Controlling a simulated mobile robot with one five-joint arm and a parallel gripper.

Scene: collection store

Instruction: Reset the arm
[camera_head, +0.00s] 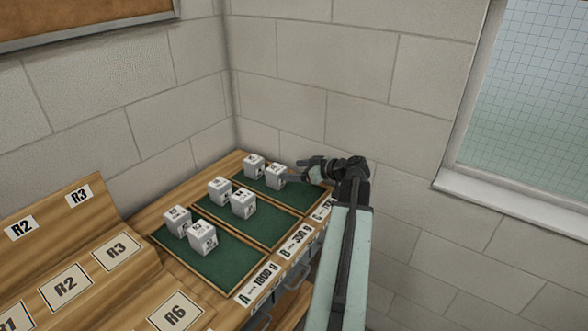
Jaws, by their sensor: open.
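My arm reaches up from the bottom right of the head view, over the right edge of the wooden bench. My gripper (293,177) is at its far end, turned to the left over the farthest green compartment. It is open, with its fingers close to a white cube (275,176); I cannot tell whether they touch it. A second white cube (254,166) sits just to the left in the same compartment. The fingertips are small and partly merge with the cube and the green mat.
The middle compartment (265,228) holds two white cubes, and the near one (225,268), labelled A 1000 g, holds two more. Label plates (117,250) and a sloped wooden rack stand at left. Block walls close off the back; a window (530,100) is at right.

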